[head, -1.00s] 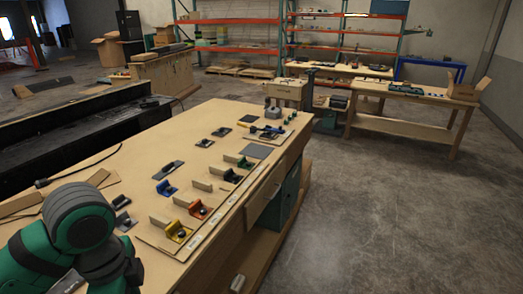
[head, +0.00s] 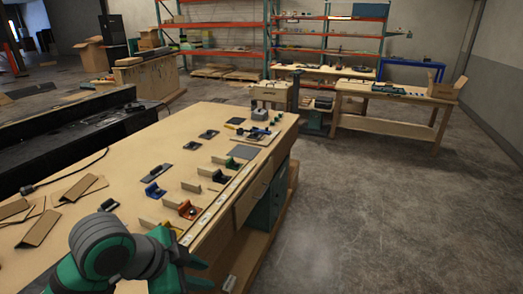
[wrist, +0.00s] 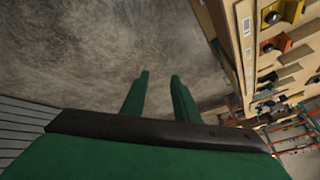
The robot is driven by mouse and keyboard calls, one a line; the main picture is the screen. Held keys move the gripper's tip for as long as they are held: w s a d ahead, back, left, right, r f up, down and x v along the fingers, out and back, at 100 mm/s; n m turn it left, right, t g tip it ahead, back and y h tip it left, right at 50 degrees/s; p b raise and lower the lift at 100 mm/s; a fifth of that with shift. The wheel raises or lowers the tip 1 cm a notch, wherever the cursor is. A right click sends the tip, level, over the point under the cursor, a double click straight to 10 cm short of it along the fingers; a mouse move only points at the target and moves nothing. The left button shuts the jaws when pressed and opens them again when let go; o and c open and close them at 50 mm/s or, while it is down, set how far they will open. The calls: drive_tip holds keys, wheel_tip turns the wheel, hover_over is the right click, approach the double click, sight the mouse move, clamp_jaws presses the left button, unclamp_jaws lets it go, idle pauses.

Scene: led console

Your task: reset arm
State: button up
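My green arm (head: 100,245) reaches in from the lower left of the head view. My gripper (head: 203,272) is beside the near front edge of the workbench (head: 135,178), with the fingers pointing right. In the wrist view, my gripper (wrist: 160,76) shows two green fingers apart with only grey floor between them. It is open and empty and touches nothing that I can see. The bench edge is to the right of the fingers in that view.
Coloured holders stand on the bench: blue (head: 155,190), orange (head: 187,209) and yellow (head: 172,229). Cardboard pieces (head: 42,226) lie at left. A black machine bed (head: 75,135) runs behind. A second wooden table (head: 400,92) is at the back right. The concrete floor (head: 370,210) at right is clear.

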drive_tip(key=w+d+r+n+t+h, duration=0.3)
drive_tip(key=w+d+n+t+h, duration=0.45)
drive_tip(key=d, duration=0.75)
wheel_tip(320, 180, down, 6)
drive_tip(key=w+d+n+t+y, duration=0.2)
drive_tip(key=n+t+y, duration=0.3)
drive_tip(key=s+f+n+y, duration=0.6)
drive_tip(key=s+f+y, duration=0.1)
drive_tip(key=s+f, duration=1)
drive_tip(key=s+a+f+m+g, duration=0.1)
drive_tip(key=s+m, duration=0.1)
drive_tip(key=s, duration=0.8)
drive_tip(key=s+a+f+m+g, duration=0.1)
drive_tip(key=s+a+f+m, duration=0.1)
drive_tip(key=s, duration=0.8)
drive_tip(key=shift+s+a+f+m, duration=0.2)
drive_tip(key=shift+s+a+m, duration=0.05)
drive_tip(key=shift+m, duration=0.1)
